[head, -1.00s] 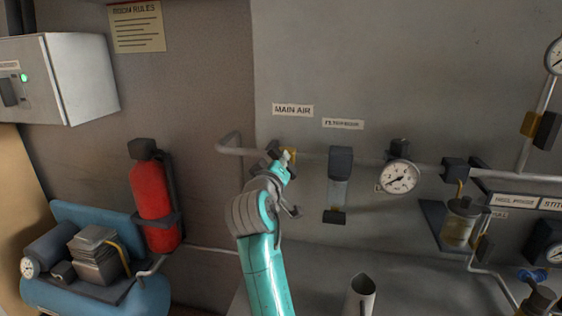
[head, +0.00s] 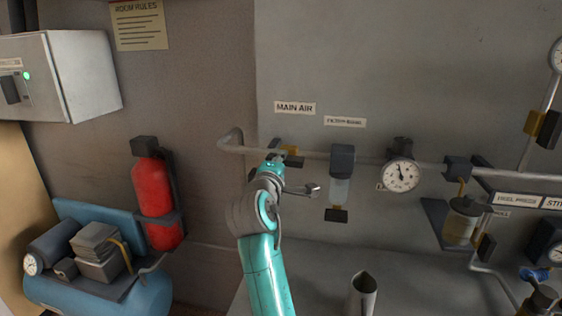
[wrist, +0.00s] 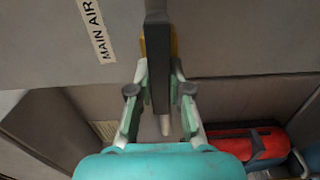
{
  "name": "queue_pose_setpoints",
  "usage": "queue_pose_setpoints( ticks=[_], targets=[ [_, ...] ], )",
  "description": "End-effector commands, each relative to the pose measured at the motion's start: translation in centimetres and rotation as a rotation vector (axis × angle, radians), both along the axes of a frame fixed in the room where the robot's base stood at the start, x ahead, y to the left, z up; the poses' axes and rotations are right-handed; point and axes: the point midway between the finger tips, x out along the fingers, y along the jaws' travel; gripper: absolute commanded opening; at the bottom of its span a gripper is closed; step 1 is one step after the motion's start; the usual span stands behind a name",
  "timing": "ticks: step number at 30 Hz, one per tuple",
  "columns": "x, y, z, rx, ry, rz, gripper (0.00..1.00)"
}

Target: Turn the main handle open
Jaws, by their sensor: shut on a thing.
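The main handle is a dark flat bar (wrist: 157,45) with a yellow part (wrist: 172,42) behind it, seen in the wrist view. In the head view the yellow part (head: 292,150) sits on the wall pipe below the "MAIN AIR" label (head: 295,107). My gripper (wrist: 160,82) is shut on the bar, one finger on each side. In the head view my gripper (head: 275,161) is at the valve, and my wrist hides much of the handle. The pressure gauge (head: 402,175) to the right has its needle pointing roughly up.
The filter unit (head: 341,175) hangs from the pipe (head: 310,155) right of my gripper. A red extinguisher (head: 154,200) and a blue compressor tank (head: 100,295) stand at left. A grey open-topped container (head: 361,297) stands below.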

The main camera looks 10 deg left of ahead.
Motion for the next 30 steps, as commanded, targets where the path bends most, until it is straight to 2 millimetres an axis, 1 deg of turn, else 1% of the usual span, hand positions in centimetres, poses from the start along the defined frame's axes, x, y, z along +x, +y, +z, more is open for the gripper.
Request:
queue_pose_setpoints(
  ticks=[7, 20, 21, 23, 30],
  targets=[
    [-0.01, 0.07, -0.17, -0.049, 0.004, 0.001, 0.00],
    [0.00, 0.06, -0.19, -0.056, 0.004, 0.001, 0.00],
    [0.00, 0.06, -0.19, -0.056, 0.004, 0.001, 0.28],
    [0.00, 0.06, -0.18, -0.056, 0.004, 0.001, 0.43],
    [0.00, 0.02, -0.11, -0.055, 0.003, 0.000, 0.44]
  ],
)
